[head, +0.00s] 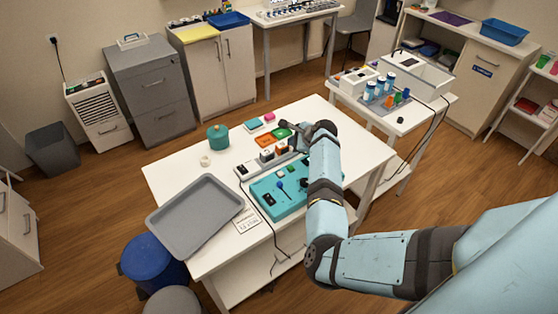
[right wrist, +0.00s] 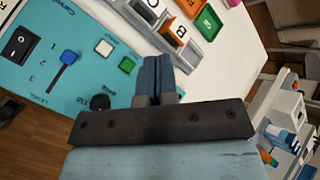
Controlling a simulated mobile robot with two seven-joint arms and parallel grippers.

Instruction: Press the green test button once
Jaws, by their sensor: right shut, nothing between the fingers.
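The teal test panel (head: 268,203) lies on the white table, and it fills the left of the right wrist view (right wrist: 75,30). The small square green button (right wrist: 127,65) sits near the panel's edge, beside a pale square button (right wrist: 104,47). A blue lever (right wrist: 68,57) and a black rocker switch (right wrist: 19,43) are further left. My right gripper (right wrist: 158,62) is shut and empty. Its fingertips appear just right of the green button in the wrist view, apart from it in the picture; their height above the panel is hard to judge. My left gripper is not in view.
Lettered blocks, including an orange one (right wrist: 181,32), stand in a grey holder beside the panel. A grey tray (head: 195,215), a teal pot (head: 217,138) and a printed card (head: 247,219) are on the table. A side table (head: 437,106) with bottles stands at the right.

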